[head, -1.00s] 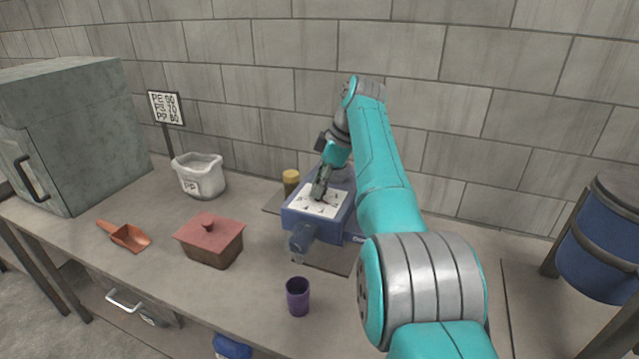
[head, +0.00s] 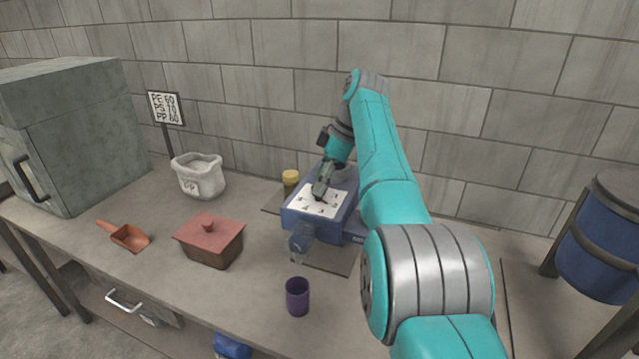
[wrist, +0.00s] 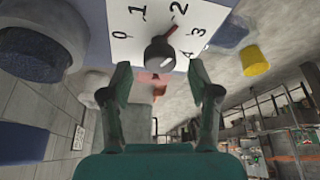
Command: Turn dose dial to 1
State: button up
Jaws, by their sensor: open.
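The dose dial is a dark round knob (wrist: 160,55) with a red pointer on a white plate (head: 307,207) numbered 0 to 4, on top of a blue machine (head: 338,225). In the head view my gripper (head: 320,192) is low over the plate and hides most of the knob.
A clear spout (head: 301,240) projects from the machine's front, with a purple cup (head: 297,297) nearby. A yellow-lidded jar (head: 290,182) stands beside the machine. A block wall is behind.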

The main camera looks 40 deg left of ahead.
jog(key=v, duration=0.3)
jog(key=shift+r, duration=0.15)
jog(key=shift+w+d+r, duration=0.1)
jog(key=shift+w+d, duration=0.1)
jog(key=shift+d, duration=0.15)
jog(key=w+d, duration=0.5)
jog(key=d, duration=0.5)
jog(key=shift+w, duration=0.25)
